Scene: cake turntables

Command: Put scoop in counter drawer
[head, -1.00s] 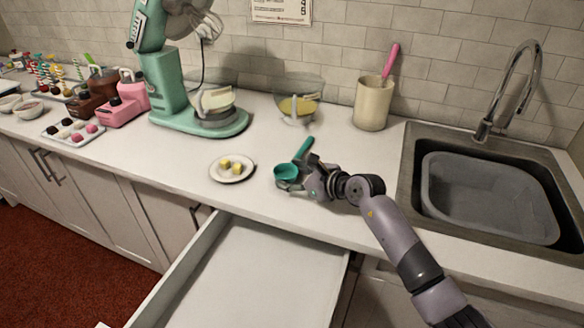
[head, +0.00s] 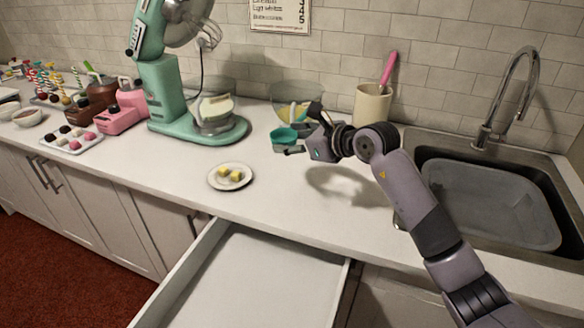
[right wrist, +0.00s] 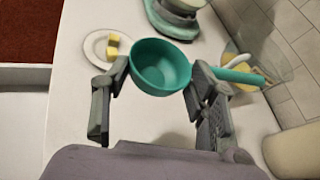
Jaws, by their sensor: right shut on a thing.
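The teal scoop (head: 284,137) is held above the counter, its round cup at the left of my right gripper (head: 303,130). In the right wrist view the scoop's cup (right wrist: 160,70) sits between the two fingers of my right gripper (right wrist: 158,78), and its handle points right past the right finger. The gripper is shut on the scoop. The counter drawer (head: 250,285) is pulled open below the counter's front edge, and its visible floor is bare. My left gripper is not in view.
A white plate (head: 219,184) with yellow pieces stands near the counter edge. A glass bowl (head: 291,91) is behind the scoop, with a beige crock (head: 371,108) to its right. The green mixer (head: 163,95) stands left, the sink (head: 490,205) right.

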